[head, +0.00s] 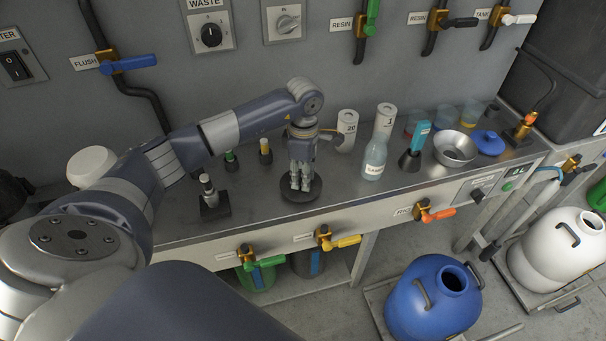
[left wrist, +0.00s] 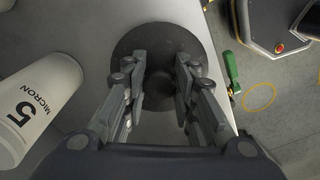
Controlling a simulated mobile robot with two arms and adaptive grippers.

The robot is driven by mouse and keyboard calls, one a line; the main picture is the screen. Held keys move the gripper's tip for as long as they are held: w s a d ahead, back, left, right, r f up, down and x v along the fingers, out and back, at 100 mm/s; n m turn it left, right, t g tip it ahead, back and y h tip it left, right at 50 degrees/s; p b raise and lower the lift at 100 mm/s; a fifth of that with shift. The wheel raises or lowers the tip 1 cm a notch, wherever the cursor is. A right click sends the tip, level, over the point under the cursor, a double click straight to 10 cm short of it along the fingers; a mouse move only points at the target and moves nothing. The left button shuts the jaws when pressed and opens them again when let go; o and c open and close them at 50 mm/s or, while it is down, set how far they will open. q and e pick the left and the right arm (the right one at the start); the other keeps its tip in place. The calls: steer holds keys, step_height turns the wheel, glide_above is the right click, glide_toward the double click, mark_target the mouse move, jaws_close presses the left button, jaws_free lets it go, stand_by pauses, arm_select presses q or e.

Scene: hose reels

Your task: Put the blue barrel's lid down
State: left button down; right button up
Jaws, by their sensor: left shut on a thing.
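My left gripper (head: 300,183) points straight down and is shut on the knob of a dark round lid (head: 313,192). In the left wrist view the lid (left wrist: 150,36) lies flat below the fingers (left wrist: 161,88), its knob between them. The lid is at the bench's front edge, on or just above the top; I cannot tell if it touches. The blue barrel (head: 420,310) stands below on the right, its round mouth uncovered. My right gripper is not in view.
The metal bench (head: 255,210) holds a white filter cylinder (head: 346,130), a bottle (head: 374,158), a metal bowl (head: 455,148) and a blue round piece (head: 488,142). Small dark stands (head: 212,198) are left of the lid. A white barrel (head: 560,245) stands at the far right. Valve handles line the bench front.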

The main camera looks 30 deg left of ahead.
arm_select(q)
steer(key=shift+f, duration=0.3)
steer(key=shift+f, duration=0.1)
steer(key=c, duration=1.3)
jaws_free()
steer(key=shift+r, duration=0.25)
step_height(320, 180, up, 12)
steer(key=b, duration=0.1)
steer(key=shift+w+b, duration=0.15)
steer(key=shift+b, duration=0.2)
